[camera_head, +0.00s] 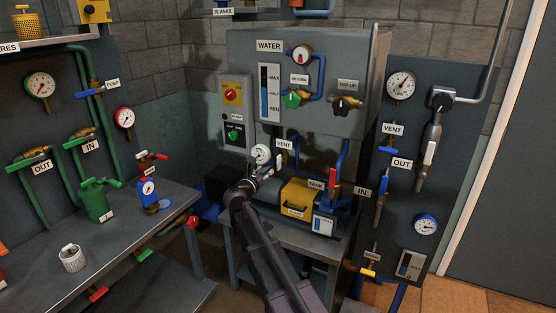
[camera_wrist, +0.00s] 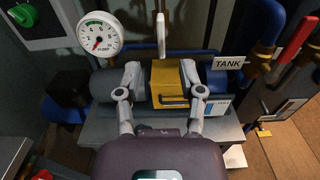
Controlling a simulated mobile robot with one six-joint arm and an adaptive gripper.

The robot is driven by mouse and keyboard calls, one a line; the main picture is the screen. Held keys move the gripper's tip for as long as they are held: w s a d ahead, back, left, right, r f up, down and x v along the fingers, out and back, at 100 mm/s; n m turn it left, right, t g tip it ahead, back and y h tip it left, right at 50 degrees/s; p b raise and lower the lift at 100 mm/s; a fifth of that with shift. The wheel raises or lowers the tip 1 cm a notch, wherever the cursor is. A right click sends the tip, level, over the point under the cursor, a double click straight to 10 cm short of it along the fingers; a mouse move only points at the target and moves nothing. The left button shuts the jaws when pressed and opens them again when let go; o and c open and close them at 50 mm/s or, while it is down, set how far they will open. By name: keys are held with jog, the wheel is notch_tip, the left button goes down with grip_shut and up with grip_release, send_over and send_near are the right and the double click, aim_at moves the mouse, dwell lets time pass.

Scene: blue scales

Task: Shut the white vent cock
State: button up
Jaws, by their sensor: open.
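The white vent cock's lever (camera_head: 281,159) stands beside the VENT label (camera_head: 284,144), under the water panel and behind the yellow tank unit. In the wrist view the white lever (camera_wrist: 161,36) points straight up, at the top centre. My gripper (camera_head: 266,175) is in front of and below it, reaching over the pump bench. In the wrist view my gripper (camera_wrist: 165,80) has its two fingers spread wide with nothing between them. The lever lies beyond the fingertips, roughly centred between them, and looks apart from them. The cock's body is partly hidden.
A round white gauge (camera_wrist: 100,34) sits just left of the lever. The yellow box (camera_wrist: 173,82) and grey motor (camera_wrist: 118,84) lie below the fingers. A blue pipe with a TANK label (camera_wrist: 229,62) and a red lever (camera_wrist: 297,38) stand to the right.

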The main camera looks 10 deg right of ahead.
aim_at(279, 158)
jog(key=x, duration=1.1)
jog(key=shift+w, duration=0.15)
jog(key=shift+d, duration=0.1)
jog(key=shift+c, duration=0.2)
